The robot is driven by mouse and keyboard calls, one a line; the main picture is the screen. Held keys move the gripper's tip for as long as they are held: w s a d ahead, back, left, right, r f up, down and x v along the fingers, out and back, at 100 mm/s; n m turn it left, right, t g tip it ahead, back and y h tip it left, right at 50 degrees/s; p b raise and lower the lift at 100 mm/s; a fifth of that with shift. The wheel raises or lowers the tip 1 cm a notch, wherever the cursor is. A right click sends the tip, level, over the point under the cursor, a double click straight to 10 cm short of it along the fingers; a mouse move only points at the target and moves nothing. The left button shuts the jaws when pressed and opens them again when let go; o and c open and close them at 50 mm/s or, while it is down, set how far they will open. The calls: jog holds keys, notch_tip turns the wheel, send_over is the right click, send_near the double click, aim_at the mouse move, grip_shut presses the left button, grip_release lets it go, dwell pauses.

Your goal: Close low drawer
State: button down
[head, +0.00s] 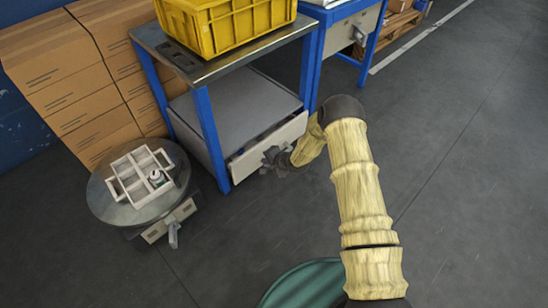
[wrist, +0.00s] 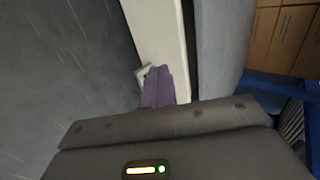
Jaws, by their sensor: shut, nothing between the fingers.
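The low drawer's pale front panel (head: 246,163) is under the blue-legged workbench in the head view. A narrow dark gap shows behind the panel, so the drawer stands a little open. My gripper (head: 276,158) is at the outer face of the panel, near its middle. In the wrist view, the shut purple fingers of my gripper (wrist: 158,88) are close against the cream drawer front (wrist: 158,32). A light handle (wrist: 145,73) shows beside the fingers, partly hidden by them. I cannot tell whether the fingers touch the panel.
A yellow crate (head: 226,22) stands on the workbench top (head: 262,42). A round stool (head: 115,208) with a divided white tray (head: 125,172) is at the left, near the bench leg. Cardboard boxes (head: 62,75) are stacked behind. The floor (head: 475,150) on the right is clear.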

jog(key=p+v, duration=0.1)
jog(key=v, duration=0.4)
jog(key=shift+w+p, duration=0.15)
jog(key=shift+p, duration=0.15)
